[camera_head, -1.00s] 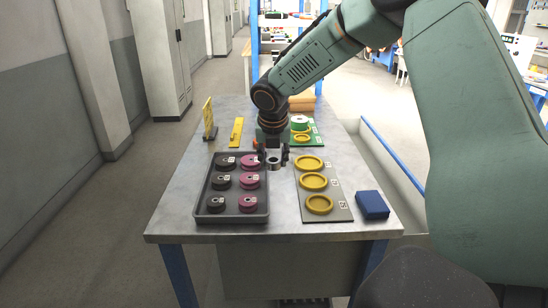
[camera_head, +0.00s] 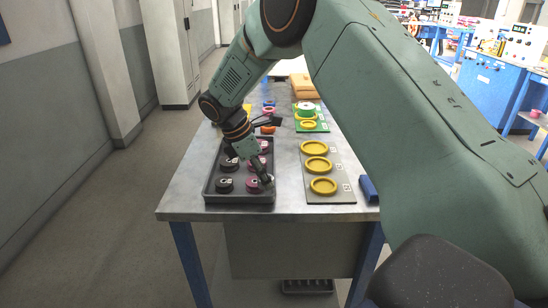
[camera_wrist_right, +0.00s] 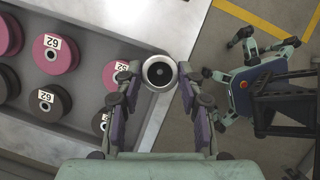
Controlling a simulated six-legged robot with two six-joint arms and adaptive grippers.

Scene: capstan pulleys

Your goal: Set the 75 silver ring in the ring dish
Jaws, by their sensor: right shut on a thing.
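A silver ring with a dark centre (camera_wrist_right: 159,73) sits between the fingertips of my right gripper (camera_wrist_right: 158,78) in the wrist view. The fingers are shut on it; no number can be read on it. In the head view my right gripper (camera_head: 266,180) hangs over the right front part of the dark tray (camera_head: 238,199). Yellow round dishes (camera_head: 323,186) stand in a column on a grey board (camera_head: 345,196) right of the tray. They look empty, and their labels are too small to read. My left gripper is out of view.
The tray holds black pucks (camera_head: 223,185) and pink pucks (camera_wrist_right: 59,53), one marked 62. A green board (camera_head: 322,127) with another yellow dish (camera_head: 308,125) lies farther back. A blue block (camera_head: 369,189) sits at the right. A bare strip of table separates tray and grey board.

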